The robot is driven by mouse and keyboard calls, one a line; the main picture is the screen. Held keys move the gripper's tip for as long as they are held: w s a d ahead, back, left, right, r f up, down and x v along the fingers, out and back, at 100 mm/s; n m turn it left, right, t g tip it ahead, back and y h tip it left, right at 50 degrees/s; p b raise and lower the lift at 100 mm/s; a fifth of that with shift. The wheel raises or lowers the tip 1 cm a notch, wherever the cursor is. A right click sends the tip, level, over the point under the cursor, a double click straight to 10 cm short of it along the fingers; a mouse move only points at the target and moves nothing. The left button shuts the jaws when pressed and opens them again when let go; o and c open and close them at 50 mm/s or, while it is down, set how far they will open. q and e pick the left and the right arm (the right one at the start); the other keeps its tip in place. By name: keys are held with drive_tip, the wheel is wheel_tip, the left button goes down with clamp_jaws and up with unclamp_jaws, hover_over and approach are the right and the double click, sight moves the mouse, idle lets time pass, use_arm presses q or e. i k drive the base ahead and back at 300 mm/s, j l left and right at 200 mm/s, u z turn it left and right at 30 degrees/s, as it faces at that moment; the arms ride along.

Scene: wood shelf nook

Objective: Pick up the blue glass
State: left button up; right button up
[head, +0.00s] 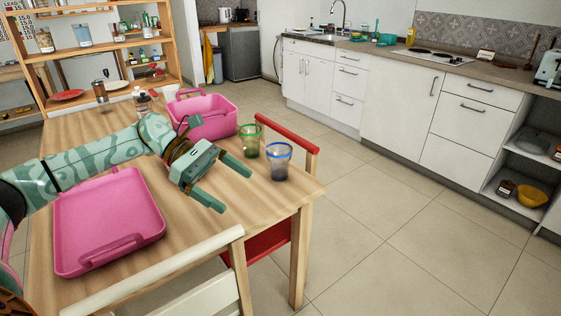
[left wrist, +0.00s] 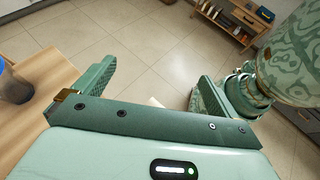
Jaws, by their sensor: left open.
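The blue glass (head: 278,162), clear with a blue rim and a dark lower part, stands upright near the table's right edge in the head view. A glass with a bluish rim, likely the same one, is cut off at the left edge of the left wrist view (left wrist: 14,88). My left gripper (head: 235,190) is open and empty over the table's right part, to the left of and nearer than the blue glass, apart from it. Its spread fingers also show in the left wrist view (left wrist: 157,85). My right gripper does not show.
A green-rimmed glass (head: 249,141) stands just left of and behind the blue glass. A red chair (head: 285,132) adjoins the wooden table's right side.

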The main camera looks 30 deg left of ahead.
sight(279, 163)
drive_tip(key=i+j, duration=0.85)
drive_tip(key=j, duration=0.15)
